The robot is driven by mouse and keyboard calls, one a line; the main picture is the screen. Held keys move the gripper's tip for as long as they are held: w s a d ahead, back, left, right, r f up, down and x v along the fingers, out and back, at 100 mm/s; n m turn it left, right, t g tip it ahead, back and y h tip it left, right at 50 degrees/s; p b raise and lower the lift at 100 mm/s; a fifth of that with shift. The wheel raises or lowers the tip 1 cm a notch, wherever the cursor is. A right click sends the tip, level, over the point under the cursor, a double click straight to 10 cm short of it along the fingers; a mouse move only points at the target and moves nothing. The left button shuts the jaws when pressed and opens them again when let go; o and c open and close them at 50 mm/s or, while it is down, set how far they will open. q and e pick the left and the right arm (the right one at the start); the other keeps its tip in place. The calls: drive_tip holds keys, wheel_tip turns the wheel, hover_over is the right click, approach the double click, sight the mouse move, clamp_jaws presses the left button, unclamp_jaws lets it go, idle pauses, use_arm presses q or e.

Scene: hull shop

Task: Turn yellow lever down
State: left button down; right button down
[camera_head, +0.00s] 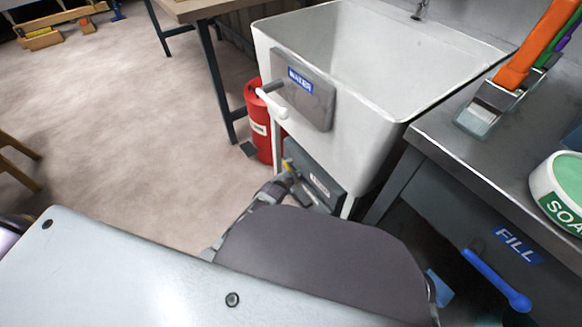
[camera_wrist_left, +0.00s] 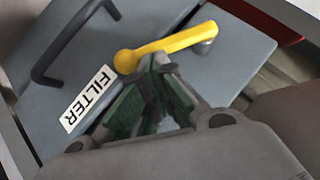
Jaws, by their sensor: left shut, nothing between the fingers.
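The yellow lever (camera_wrist_left: 172,44) is on a grey panel (camera_wrist_left: 232,82) labelled FILTER, below the sink. In the left wrist view it runs from a round knob at the left to a pivot at the upper right, slanting across the panel. In the head view only a small yellow bit of the lever (camera_head: 288,165) shows above my gripper. My left gripper (camera_wrist_left: 160,62) is shut and empty, its fingertips right at the lever near the knob; I cannot tell whether they touch. In the head view my left gripper (camera_head: 285,180) is partly hidden by my arm.
A white sink (camera_head: 352,110) carries a WATER panel (camera_head: 318,100) with a white lever (camera_head: 270,103). A red canister (camera_head: 259,125) stands behind the FILTER panel. At the right, a counter (camera_head: 470,150) has a blue lever (camera_head: 495,280) by a FILL label. A dark handle (camera_wrist_left: 62,45) juts from the FILTER panel.

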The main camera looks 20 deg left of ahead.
use_arm(q)
drive_tip(key=shift+f+t, duration=0.3)
drive_tip(key=shift+f, duration=0.7)
drive_tip(key=shift+w+a+f, duration=0.2)
drive_tip(key=shift+f, duration=0.5)
